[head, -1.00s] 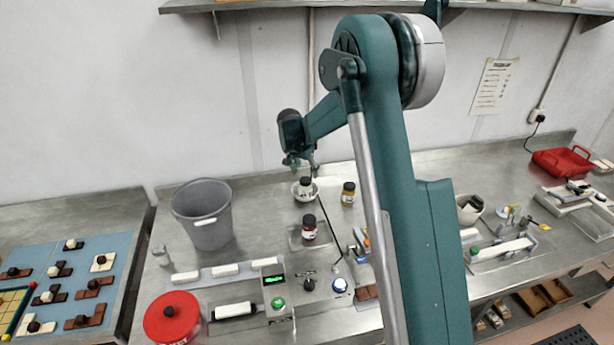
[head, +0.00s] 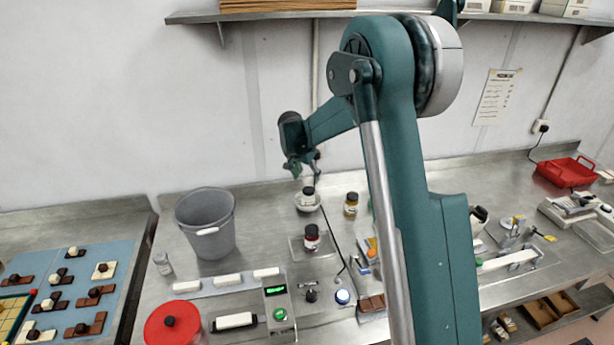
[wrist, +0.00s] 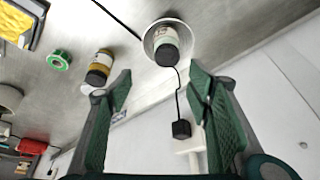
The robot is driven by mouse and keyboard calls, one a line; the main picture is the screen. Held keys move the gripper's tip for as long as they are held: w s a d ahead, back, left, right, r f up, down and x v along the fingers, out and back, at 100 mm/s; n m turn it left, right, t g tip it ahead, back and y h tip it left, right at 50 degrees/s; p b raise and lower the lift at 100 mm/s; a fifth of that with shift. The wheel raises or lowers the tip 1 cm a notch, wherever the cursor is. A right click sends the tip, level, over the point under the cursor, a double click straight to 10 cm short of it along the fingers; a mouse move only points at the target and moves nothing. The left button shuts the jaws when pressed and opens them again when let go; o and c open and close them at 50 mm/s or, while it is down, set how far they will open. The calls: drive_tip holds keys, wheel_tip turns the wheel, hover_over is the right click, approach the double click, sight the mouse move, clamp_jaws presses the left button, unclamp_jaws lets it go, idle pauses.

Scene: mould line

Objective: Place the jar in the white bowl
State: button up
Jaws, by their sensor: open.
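The white bowl (head: 300,206) stands on the steel bench near the wall. A jar (head: 308,195) with a dark lid is inside it, and its pale label shows in the wrist view (wrist: 167,38). The bowl's rim surrounds the jar in the wrist view (wrist: 187,34). My gripper (head: 303,170) is above the bowl, apart from the jar. In the wrist view its two green fingers (wrist: 161,84) are spread wide with nothing between them.
A yellow-labelled jar (head: 351,205) stands right of the bowl, and a dark red jar (head: 312,238) stands in front. A grey bucket (head: 206,225) is to the left. A red pot (head: 172,327) and a control box (head: 279,306) are nearer. A dark cable runs beside the bowl.

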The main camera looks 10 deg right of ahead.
drive_tip(key=s+r+n+t+y, duration=0.1)
drive_tip(key=s+r+n, duration=0.1)
drive_tip(key=s+r, duration=0.9)
drive_tip(key=s+r+n+t+y, duration=0.1)
drive_tip(key=s+r+n, duration=0.1)
drive_tip(key=s+r, duration=0.95)
drive_tip(key=s+f+n+t, duration=0.1)
drive_tip(key=s+f+n, duration=0.1)
drive_tip(key=s, duration=1.5)
drive_tip(key=s+a+f+n+y, duration=0.1)
drive_tip(key=s+f+n, duration=0.2)
drive_tip(key=s, duration=1.3)
drive_tip(key=shift+s+a+f+t, duration=0.25)
drive_tip(key=shift+s+f+t, duration=0.15)
drive_tip(key=shift+f, duration=0.45)
